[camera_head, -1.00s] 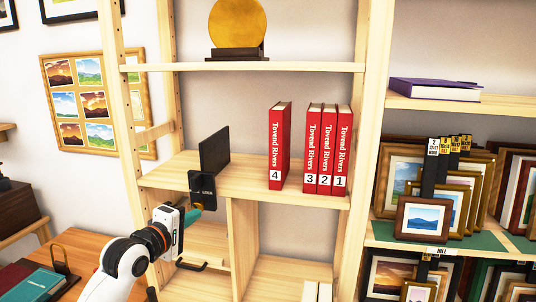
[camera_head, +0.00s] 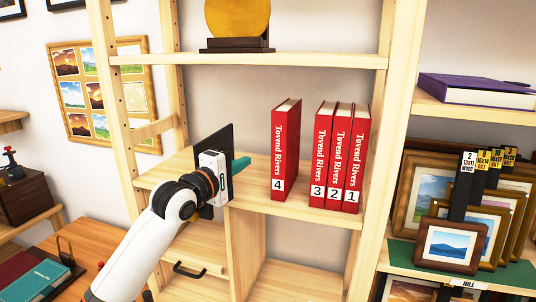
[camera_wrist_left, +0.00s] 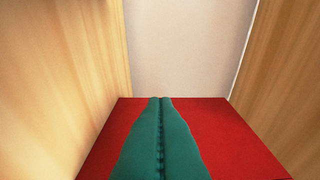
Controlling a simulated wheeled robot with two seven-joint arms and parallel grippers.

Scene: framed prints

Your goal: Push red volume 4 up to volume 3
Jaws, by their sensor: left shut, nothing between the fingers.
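Red volume 4 (camera_head: 286,145) stands upright on the middle shelf, with a narrow gap to its right. Red volume 3 (camera_head: 323,150) stands right of that gap, side by side with volume 2 (camera_head: 341,150) and volume 1 (camera_head: 358,150). My left gripper (camera_head: 246,163) is left of volume 4, its teal fingers pointing right toward it, with a gap between. In the left wrist view the shut, empty fingers (camera_wrist_left: 162,98) overlap the red cover of volume 4 (camera_wrist_left: 230,135). My right gripper is out of view.
A gold disc on a dark base (camera_head: 238,45) sits on the shelf above. A wooden upright (camera_head: 385,130) bounds the right side. Framed prints stand further right.

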